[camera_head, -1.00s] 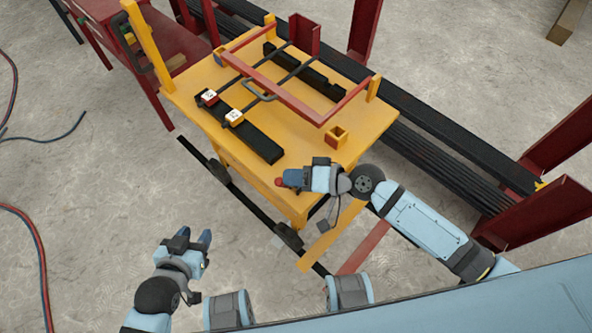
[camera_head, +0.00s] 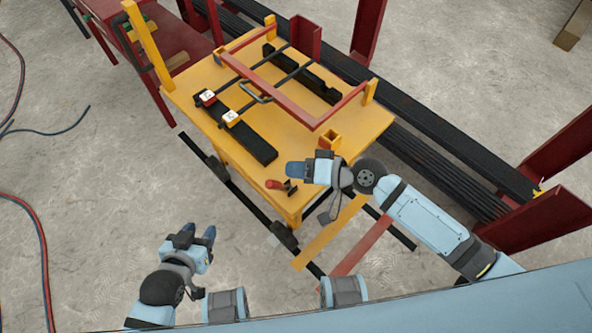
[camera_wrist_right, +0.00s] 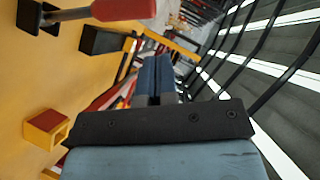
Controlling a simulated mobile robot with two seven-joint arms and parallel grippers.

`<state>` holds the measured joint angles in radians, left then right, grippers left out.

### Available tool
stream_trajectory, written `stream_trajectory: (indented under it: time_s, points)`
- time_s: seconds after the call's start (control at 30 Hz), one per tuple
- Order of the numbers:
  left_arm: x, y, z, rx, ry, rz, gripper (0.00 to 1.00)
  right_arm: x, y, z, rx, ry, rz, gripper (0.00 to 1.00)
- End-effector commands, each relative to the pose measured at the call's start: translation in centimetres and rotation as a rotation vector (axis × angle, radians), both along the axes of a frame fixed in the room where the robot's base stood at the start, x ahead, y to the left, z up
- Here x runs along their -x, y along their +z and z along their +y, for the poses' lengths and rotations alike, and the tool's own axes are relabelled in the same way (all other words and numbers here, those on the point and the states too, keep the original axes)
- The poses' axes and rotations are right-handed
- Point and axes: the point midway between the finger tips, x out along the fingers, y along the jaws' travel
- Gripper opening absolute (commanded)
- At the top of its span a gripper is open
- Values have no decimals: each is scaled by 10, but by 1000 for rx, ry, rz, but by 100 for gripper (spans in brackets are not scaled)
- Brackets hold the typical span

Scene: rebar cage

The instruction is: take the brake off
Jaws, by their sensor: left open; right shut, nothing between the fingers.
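The brake lever with a red handle (camera_head: 274,184) sits on a black bracket at the near corner of the yellow cart top (camera_head: 200,105). The handle points left and lies low over the top. The red handle (camera_wrist_right: 122,9) also shows at the top of the right wrist view, apart from the fingers. My right gripper (camera_head: 288,169) is shut and empty just above and right of the handle in the head view; its blue fingers (camera_wrist_right: 157,75) are together. My left gripper (camera_head: 199,234) is open and empty over the floor, left of the cart.
A red frame (camera_head: 270,90) with black bars rests on the cart top. A small yellow square socket (camera_head: 329,140) stands near my right gripper. Long dark bars (camera_head: 430,130) lie in red racks behind.

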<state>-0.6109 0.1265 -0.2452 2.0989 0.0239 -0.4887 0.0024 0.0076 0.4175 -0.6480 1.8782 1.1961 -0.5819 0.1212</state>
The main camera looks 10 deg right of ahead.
Motion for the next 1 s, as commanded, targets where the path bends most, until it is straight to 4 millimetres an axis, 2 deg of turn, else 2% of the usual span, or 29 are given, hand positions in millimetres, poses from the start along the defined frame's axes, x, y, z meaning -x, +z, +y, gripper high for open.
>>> stream_trajectory:
  time_s: [0.03,0.2,0.4,0.6,1.0]
  points:
    - [0,-1,-1,4,3,1,43,7,3,-15,5,0,1,0]
    - [-1,-3,-2,6,6,0,43,23,17,-49,6,0,1,0]
    - [-1,-4,1,-4,2,-2,43,35,28,-76,4,-1,0,0]
    - [-1,-3,3,-10,-3,-5,43,39,33,-85,2,-1,0,0]
    - [-1,-3,2,-6,-2,-5,43,39,34,-85,1,-1,0,0]
